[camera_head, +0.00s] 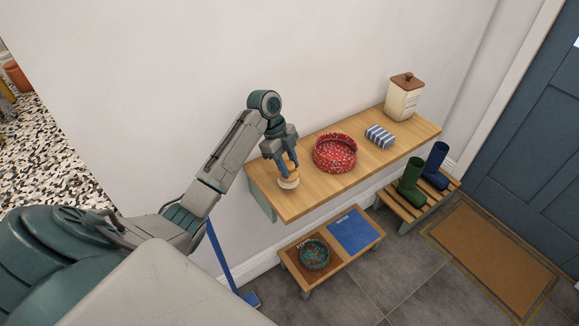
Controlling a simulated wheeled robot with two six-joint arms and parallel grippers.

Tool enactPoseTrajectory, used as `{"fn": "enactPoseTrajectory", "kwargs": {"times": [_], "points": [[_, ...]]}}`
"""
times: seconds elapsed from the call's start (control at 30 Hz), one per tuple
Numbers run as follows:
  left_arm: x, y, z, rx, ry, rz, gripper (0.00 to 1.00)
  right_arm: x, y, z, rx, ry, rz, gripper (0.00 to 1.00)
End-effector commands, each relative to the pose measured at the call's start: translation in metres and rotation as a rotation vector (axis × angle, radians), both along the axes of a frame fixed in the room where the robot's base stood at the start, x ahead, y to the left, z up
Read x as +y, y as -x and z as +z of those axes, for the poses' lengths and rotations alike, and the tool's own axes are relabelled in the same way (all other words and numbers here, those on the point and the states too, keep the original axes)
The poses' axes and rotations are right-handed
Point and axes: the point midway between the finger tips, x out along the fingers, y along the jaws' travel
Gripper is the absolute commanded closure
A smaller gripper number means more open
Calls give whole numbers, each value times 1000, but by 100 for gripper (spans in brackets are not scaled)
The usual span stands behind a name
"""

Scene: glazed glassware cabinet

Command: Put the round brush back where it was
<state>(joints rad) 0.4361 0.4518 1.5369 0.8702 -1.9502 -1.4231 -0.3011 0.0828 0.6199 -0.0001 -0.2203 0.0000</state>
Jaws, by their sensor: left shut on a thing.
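The round brush (289,183) has a tan body and a pale lower rim. It is at the left end of the wooden wall shelf (299,206), near its front edge. My left gripper (286,168) points down over the brush and is shut on it; its fingers hide part of the brush. I cannot tell whether the brush touches the shelf top. My right gripper is not in view.
On the shelf, a red speckled bowl (335,153) stands right of the brush, then a striped cloth (380,136) and a lidded canister (404,97). Below are a low stand with a teal bowl (314,254), a blue mat (352,232), and boots (411,179) on a slatted rack.

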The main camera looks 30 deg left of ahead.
Motion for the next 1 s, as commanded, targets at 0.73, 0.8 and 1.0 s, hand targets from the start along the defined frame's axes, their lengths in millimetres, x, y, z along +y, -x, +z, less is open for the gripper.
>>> {"fn": "enactPoseTrajectory", "kwargs": {"times": [0.73,0.8,1.0], "points": [[2,-9,-38,-1,-2,0,84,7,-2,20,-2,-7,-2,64],[2,-9,-40,0,-1,0,84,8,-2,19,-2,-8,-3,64],[2,-9,-40,0,-1,0,44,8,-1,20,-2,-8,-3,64]]}}
